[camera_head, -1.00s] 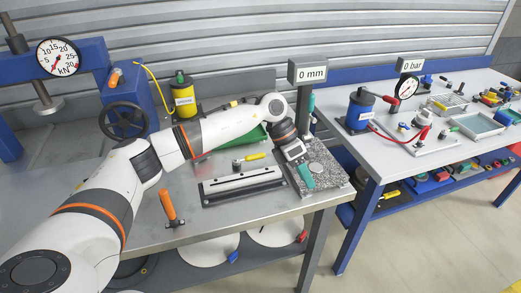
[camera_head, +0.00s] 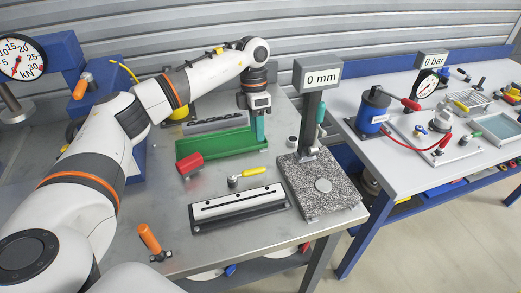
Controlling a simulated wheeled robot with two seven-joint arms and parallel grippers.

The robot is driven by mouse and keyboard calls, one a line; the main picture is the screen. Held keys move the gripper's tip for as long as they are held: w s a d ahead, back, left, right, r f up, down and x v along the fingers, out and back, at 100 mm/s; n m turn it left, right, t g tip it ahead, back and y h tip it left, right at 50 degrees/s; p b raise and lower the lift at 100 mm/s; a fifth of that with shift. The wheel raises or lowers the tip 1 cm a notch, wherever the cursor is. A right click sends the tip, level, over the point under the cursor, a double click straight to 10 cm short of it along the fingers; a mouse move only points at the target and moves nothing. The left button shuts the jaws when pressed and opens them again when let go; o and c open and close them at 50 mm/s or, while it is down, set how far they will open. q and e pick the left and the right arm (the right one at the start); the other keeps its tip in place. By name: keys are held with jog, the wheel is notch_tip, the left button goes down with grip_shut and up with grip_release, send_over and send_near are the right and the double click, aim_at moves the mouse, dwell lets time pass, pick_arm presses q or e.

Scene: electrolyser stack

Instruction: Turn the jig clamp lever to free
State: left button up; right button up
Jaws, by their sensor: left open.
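A long pale bar with small holes sits in a dark jig base (camera_head: 240,212) near the front of the steel bench. A lever with a yellow handle (camera_head: 252,172) and round metal hub lies just behind it. A lever with an orange handle (camera_head: 149,238) stands tilted on a small dark foot at the front left. I cannot tell for certain which is the jig clamp lever. My left gripper (camera_head: 258,138), with teal fingers, is open and points down at the right end of the green tray, apart from both levers. Its finger gap is hard to see. My right gripper is out of view.
The green tray (camera_head: 205,148) lies behind a red block (camera_head: 188,163). A speckled stone plate (camera_head: 312,200) carries a post with a "0 mm" display (camera_head: 322,77) to the right. A second bench (camera_head: 400,160) stands at the right.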

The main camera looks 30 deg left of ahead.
aim_at(247, 173)
pick_arm(q)
jog(key=f+p, duration=0.1)
jog(key=f, duration=0.2)
jog(key=s+d+f+p, duration=0.1)
jog(key=f, duration=0.3)
jog(key=f+p, duration=0.2)
jog(key=f, duration=0.1)
jog(key=shift+s+d+f, duration=0.2)
jog(key=shift+d+f, duration=0.05)
jog(key=shift+d, duration=0.1)
jog(key=shift+s+d+f, duration=0.1)
jog(key=shift+s+f, duration=0.05)
jog(key=shift+f, duration=0.35)
grip_shut()
